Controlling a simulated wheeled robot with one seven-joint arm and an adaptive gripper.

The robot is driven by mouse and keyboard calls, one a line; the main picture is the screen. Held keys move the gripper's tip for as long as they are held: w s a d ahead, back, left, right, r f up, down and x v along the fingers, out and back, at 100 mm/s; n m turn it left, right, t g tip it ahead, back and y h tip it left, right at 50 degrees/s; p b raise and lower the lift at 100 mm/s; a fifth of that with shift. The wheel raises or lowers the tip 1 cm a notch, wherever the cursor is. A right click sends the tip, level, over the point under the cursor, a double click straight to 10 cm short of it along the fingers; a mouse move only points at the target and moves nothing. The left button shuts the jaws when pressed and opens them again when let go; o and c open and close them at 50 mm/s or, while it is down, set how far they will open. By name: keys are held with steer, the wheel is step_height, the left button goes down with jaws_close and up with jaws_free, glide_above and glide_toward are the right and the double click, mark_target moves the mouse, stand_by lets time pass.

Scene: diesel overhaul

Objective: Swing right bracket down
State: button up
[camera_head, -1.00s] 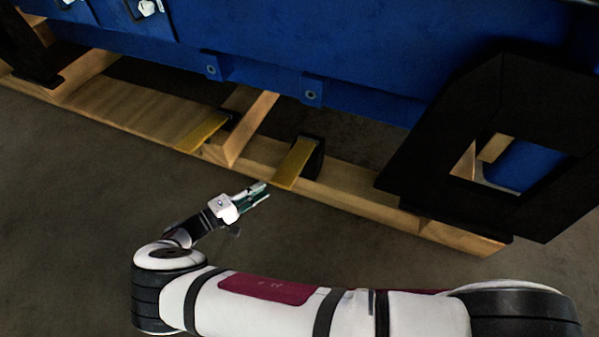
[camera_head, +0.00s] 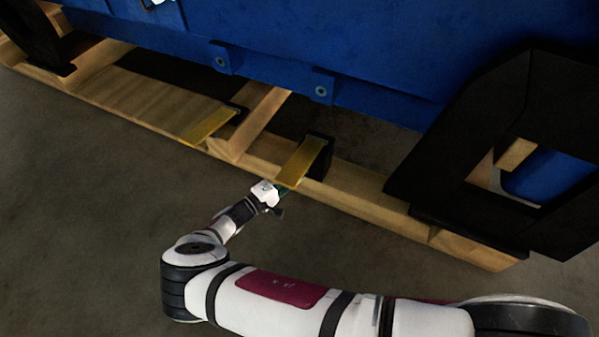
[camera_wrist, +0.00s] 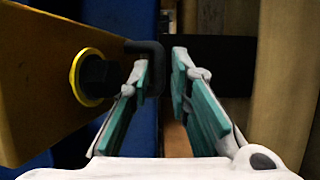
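The right bracket (camera_head: 302,162) is a flat yellow bar with its far end at a black block (camera_head: 322,158) on the pallet's front beam. Its near end sticks out toward me over the beam's edge. My gripper (camera_head: 282,189) is at this near end, and its fingertips are partly hidden there. In the wrist view the bracket (camera_wrist: 38,70) fills the left side, with a dark bolt (camera_wrist: 97,78) in a yellow ring. My gripper (camera_wrist: 160,68) is open. A dark bent rod (camera_wrist: 152,58) shows by the left fingertip; I cannot tell whether they touch.
A second yellow bracket (camera_head: 208,125) lies to the left on the wooden pallet (camera_head: 355,200). A blue engine body (camera_head: 390,50) stands above and behind. A large black frame (camera_head: 440,165) stands to the right. The floor (camera_head: 90,200) in front is clear.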

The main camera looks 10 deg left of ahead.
steer(key=shift+x, duration=1.2)
jaws_close()
